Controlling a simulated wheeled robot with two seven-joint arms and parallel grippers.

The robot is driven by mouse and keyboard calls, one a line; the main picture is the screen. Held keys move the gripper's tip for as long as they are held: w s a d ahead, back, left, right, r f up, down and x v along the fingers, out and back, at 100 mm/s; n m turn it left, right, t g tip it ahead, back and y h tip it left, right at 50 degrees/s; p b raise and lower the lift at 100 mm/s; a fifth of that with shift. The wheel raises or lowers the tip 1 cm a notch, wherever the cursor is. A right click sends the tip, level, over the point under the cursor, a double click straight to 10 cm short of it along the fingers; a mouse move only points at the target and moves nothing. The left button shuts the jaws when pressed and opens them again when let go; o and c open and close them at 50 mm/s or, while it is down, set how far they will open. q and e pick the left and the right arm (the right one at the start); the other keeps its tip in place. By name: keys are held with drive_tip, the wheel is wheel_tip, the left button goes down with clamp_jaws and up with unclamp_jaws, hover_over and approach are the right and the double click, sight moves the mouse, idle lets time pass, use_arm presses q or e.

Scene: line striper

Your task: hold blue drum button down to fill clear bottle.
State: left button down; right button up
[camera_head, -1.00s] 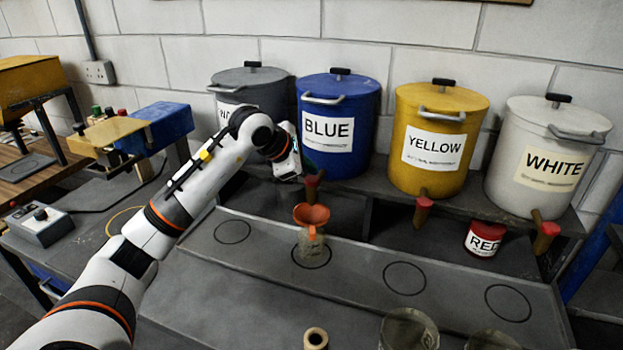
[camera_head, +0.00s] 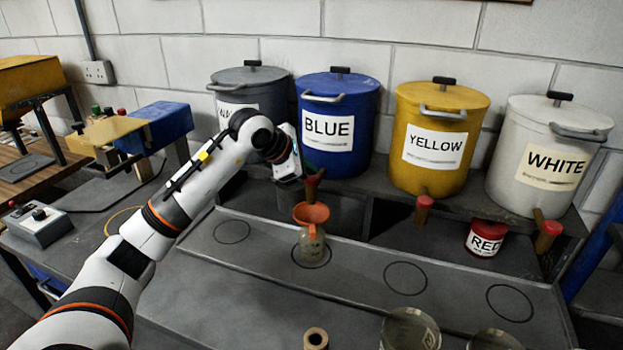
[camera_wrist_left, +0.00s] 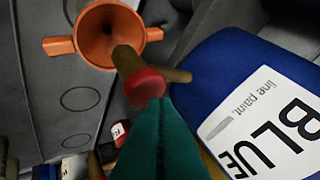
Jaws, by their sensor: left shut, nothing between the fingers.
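The blue drum (camera_head: 364,100), labelled BLUE, stands on the back shelf. Its wooden spout with a red button (camera_wrist_left: 146,86) points down over an orange funnel (camera_head: 311,215). The funnel sits in the neck of the clear bottle (camera_head: 311,248), which stands upright on a ringed spot below. My left gripper (camera_head: 309,170) is shut and empty, with its green fingertips at the red button. In the left wrist view the fingers overlap the button; I cannot tell how far it is pressed. The funnel (camera_wrist_left: 104,34) hides the bottle there. My right gripper is not in view.
A grey drum (camera_head: 250,92) stands left of the blue one, and yellow (camera_head: 475,120) and white (camera_head: 500,150) drums stand to the right. A red can (camera_head: 485,239) sits under the shelf.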

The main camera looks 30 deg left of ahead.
sight(308, 180)
use_arm(q)
drive_tip(key=shift+f+b, duration=0.5)
idle(0.4)
drive_tip(key=shift+r, duration=0.1)
idle(5.1)
drive_tip(key=shift+r+p, duration=0.6)
drive_tip(key=shift+r, duration=0.2)
drive_tip(key=shift+r+p, duration=1.8)
drive_tip(key=shift+r, duration=0.8)
drive_tip(key=shift+f, duration=0.1)
